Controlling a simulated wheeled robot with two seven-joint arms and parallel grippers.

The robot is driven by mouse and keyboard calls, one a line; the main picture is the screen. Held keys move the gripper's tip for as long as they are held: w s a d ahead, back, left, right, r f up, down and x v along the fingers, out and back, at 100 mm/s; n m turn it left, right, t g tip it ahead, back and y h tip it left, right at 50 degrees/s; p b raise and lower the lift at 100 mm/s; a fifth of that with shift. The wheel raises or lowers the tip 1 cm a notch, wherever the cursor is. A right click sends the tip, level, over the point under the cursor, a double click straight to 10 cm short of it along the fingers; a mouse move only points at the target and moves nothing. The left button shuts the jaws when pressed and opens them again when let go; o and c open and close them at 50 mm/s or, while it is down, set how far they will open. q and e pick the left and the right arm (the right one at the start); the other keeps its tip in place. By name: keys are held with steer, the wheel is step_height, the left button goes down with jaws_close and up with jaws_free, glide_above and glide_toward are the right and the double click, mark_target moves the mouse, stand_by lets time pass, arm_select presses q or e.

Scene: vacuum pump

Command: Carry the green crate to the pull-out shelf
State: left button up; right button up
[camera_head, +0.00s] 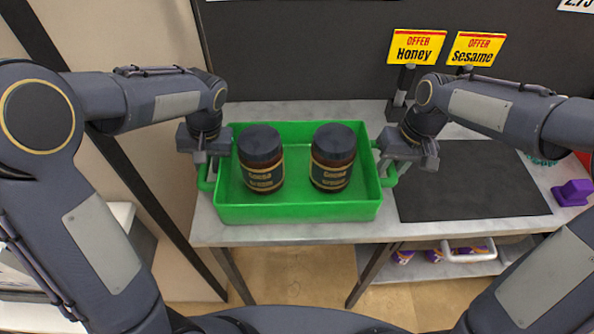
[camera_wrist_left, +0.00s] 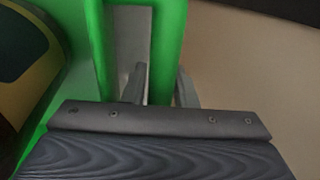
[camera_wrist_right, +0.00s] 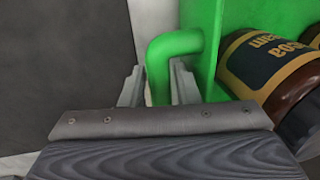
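The green crate (camera_head: 300,213) sits at the left part of the marble-look counter, with two dark-lidded jars in it, a left jar (camera_head: 262,165) and a right jar (camera_head: 333,160). My left gripper (camera_head: 205,160) has its fingers on both sides of the crate's left handle, close against it; this handle shows in the left wrist view (camera_wrist_left: 165,50). My right gripper (camera_head: 400,160) is likewise closed around the right handle (camera_wrist_right: 160,65). A low shelf with a white bar handle (camera_head: 468,256) shows under the counter; I cannot tell whether it is the pull-out shelf.
A dark mat (camera_head: 470,185) covers the counter (camera_head: 300,233) right of the crate. Honey (camera_head: 415,47) and Sesame (camera_head: 476,48) signs stand behind. A purple object (camera_head: 573,193) is at the right. A white-topped unit (camera_head: 122,213) stands at the lower left.

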arm_select(q)
steer(key=shift+c, duration=0.5)
arm_select(e)
steer(key=shift+c, duration=0.5)
arm_select(q)
jaws_close()
arm_select(e)
jaws_close()
arm_select(q)
steer(key=shift+w+r, duration=0.15)
steer(key=shift+r, duration=0.05)
arm_select(e)
steer(key=shift+w+r, duration=0.15)
steer(key=shift+r, duration=0.1)
